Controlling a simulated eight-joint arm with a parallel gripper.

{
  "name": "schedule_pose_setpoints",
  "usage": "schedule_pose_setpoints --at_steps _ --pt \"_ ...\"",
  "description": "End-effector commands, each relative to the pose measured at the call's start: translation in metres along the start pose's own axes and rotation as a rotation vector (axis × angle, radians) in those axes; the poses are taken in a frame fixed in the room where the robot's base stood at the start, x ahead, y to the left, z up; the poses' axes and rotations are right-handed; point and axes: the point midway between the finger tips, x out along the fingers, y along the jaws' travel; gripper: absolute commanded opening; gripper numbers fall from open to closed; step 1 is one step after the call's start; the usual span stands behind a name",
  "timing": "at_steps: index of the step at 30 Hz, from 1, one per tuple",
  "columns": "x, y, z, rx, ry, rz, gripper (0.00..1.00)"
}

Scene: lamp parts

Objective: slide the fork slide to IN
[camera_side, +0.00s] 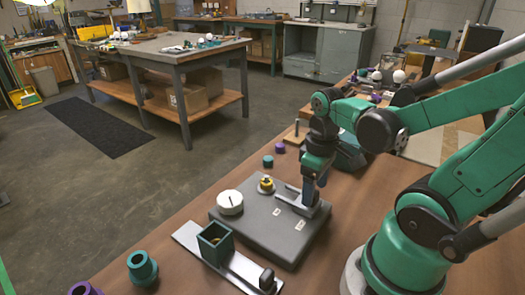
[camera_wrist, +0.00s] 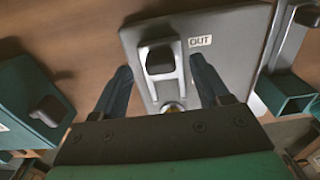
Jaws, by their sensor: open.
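The fork slide (camera_wrist: 181,78) is a pale grey plate with a black upright knob (camera_wrist: 160,60), lying on a dark grey base plate (camera_wrist: 136,42). The knob stands beside the OUT label (camera_wrist: 201,41). My gripper (camera_wrist: 163,76) is open, one dark finger on each side of the knob, with visible gaps. The slide's prongs (camera_side: 288,194) point left toward a yellow-topped post (camera_side: 266,185). The base plate's two small labels are unreadable there.
A white dial (camera_side: 230,202) sits on the base plate's left corner. A long grey rail with a teal open box (camera_side: 215,243) and a black knob (camera_side: 267,280) lies along its front. Teal and purple rings stand on the wooden table (camera_side: 180,270).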

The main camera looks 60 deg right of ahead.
Motion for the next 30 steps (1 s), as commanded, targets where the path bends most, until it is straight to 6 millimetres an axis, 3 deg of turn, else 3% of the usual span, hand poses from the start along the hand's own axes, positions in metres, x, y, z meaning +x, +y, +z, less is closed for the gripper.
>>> schedule_pose_setpoints --at_steps 7,19,20,26,27,30 --pt "0.016 0.0 0.0 0.0 0.001 0.0 0.68" --pt "0.02 0.0 0.001 0.0 0.001 0.0 0.68" --pt "0.019 0.0 0.001 0.0 0.001 0.0 0.63" --pt "0.019 0.0 0.001 0.0 0.001 0.0 0.06" --pt "0.019 0.0 0.001 0.0 0.001 0.0 0.0" --pt "0.019 0.0 0.001 0.0 0.001 0.0 0.0"
